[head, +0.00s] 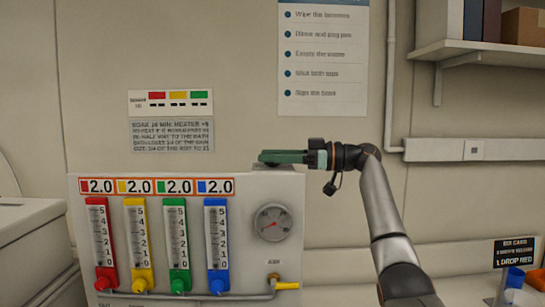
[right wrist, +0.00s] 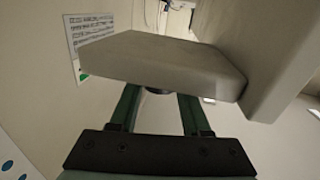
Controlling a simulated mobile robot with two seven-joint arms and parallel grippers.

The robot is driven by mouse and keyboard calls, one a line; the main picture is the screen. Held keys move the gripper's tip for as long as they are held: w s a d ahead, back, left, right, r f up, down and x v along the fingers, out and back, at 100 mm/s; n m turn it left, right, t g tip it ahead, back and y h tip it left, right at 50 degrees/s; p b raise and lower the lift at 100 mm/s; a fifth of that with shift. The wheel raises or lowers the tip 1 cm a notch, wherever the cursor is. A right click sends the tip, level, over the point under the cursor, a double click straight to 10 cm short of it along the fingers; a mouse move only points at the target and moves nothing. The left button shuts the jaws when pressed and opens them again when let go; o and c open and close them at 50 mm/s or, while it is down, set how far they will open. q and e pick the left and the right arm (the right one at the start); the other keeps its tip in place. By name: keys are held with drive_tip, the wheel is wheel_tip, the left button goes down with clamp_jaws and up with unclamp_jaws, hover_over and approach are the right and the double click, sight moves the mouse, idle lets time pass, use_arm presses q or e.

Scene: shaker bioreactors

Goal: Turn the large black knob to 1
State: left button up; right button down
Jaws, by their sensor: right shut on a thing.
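My right gripper (head: 270,157) reaches in from the right, level, just over the top of a light grey panel box (head: 287,190). Its green fingers are closed on a small dark part at the box top, which I take for the large black knob (right wrist: 156,91); it shows between the fingers in the right wrist view. A pale slab there hides the fingertips and most of the knob. I cannot read the knob's setting or any mark for 1. My left gripper is not in view.
The box front carries red (head: 104,245), yellow (head: 138,245), green (head: 177,245) and blue (head: 217,245) flow tubes with 2.0 labels, and a round gauge (head: 272,223). A yellow valve handle (head: 287,285) sits below. A shelf (head: 490,48) is at upper right.

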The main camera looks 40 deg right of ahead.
drive_tip(key=shift+f+n+g+y, duration=0.1)
drive_tip(key=shift+n+g+y, duration=0.6)
drive_tip(key=shift+c, duration=1.8)
unclamp_jaws()
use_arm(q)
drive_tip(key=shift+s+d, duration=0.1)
